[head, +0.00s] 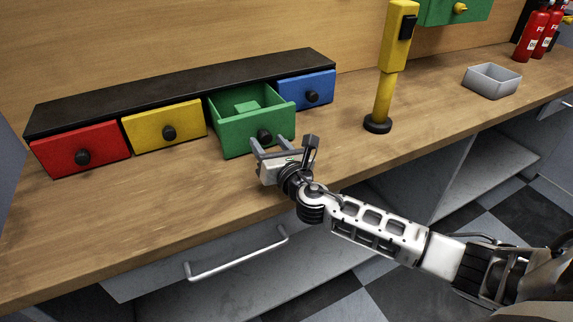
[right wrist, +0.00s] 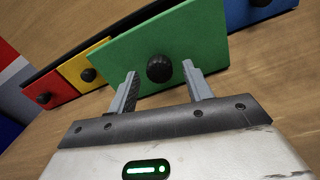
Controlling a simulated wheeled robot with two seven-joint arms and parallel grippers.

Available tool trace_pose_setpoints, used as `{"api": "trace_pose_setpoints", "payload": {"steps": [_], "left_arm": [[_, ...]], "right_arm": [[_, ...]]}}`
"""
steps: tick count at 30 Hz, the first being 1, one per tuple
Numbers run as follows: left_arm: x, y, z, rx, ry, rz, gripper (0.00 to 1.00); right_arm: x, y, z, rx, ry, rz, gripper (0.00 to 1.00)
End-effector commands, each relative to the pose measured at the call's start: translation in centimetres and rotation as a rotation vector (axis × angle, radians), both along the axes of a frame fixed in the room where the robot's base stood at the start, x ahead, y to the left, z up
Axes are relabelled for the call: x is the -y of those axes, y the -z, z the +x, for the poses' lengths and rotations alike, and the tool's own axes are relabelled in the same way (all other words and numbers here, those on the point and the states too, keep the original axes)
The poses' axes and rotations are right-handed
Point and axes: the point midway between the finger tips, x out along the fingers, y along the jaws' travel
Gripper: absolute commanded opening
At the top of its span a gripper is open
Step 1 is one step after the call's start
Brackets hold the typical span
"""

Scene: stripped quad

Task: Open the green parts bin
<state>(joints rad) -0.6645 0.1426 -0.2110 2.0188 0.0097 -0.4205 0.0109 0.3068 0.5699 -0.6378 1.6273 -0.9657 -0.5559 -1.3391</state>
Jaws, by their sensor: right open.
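The green parts bin (head: 252,122) is a drawer in the row of bins. It is pulled partly out past its neighbours, and a green block (head: 247,106) shows inside. Its round black knob (head: 264,136) is on the front panel. In the right wrist view the green front (right wrist: 185,42) fills the upper middle, with the knob (right wrist: 159,68) just beyond and between the fingertips. My right gripper (head: 279,145) is open at the front of the bin, its fingers either side of the knob; contact cannot be told. It also shows in the right wrist view (right wrist: 159,80). My left gripper is out of view.
Red (head: 80,148), yellow (head: 165,126) and blue (head: 306,90) bins sit shut beside it under a black top. A yellow post (head: 384,95) stands to the right, then a grey tray (head: 492,80) and red extinguishers (head: 532,34). The wooden bench front is clear.

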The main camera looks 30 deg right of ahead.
Motion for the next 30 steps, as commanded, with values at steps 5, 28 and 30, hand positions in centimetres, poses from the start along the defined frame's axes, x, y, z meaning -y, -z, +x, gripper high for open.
{"api": "trace_pose_setpoints", "payload": {"steps": [5,28,30], "left_arm": [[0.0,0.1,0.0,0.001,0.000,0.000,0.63],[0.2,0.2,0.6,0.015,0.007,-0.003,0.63],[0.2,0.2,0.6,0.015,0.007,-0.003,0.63]], "right_arm": [[0.0,0.2,-4.1,-0.005,-0.003,-0.001,0.50],[0.0,0.0,-14.6,0.000,0.001,0.000,0.50],[0.0,0.0,-14.5,0.000,0.001,0.000,0.50]]}}
